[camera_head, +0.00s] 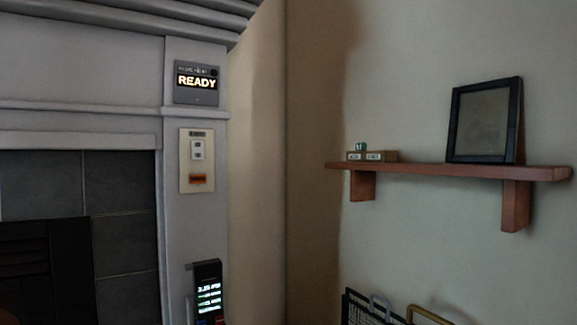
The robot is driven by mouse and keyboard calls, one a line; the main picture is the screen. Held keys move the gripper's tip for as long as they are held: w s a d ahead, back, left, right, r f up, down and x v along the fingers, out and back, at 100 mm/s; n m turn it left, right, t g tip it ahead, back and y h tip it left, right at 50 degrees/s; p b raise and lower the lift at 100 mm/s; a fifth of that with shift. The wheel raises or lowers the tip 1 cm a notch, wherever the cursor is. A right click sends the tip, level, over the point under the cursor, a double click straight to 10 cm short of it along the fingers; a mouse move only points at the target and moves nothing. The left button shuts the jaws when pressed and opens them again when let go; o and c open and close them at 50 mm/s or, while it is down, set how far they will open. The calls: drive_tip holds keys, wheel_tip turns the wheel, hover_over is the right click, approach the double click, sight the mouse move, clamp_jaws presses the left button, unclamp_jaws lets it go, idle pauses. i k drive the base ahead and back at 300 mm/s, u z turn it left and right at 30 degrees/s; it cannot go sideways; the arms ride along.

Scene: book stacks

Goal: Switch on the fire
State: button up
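The fireplace surround (75,122) is grey and fills the left of the head view, with dark tiles (118,188) and a dark firebox (45,270) at the lower left. No flame shows in the visible part. A small panel (198,82) on the surround's right column reads "READY". Below it is a pale switch plate (197,160) with a small white switch (197,150) and an orange-red element (198,180). The switch's position is too small to tell. My gripper is not in view.
A dark device with a lit text display (208,295) stands at the column's foot. A wooden shelf (450,171) on the right wall holds a black frame (485,120) and a small block-like item (371,155). Metal racks (380,308) show at the bottom edge.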

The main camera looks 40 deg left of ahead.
sight(197, 147)
drive_tip(key=u, duration=2)
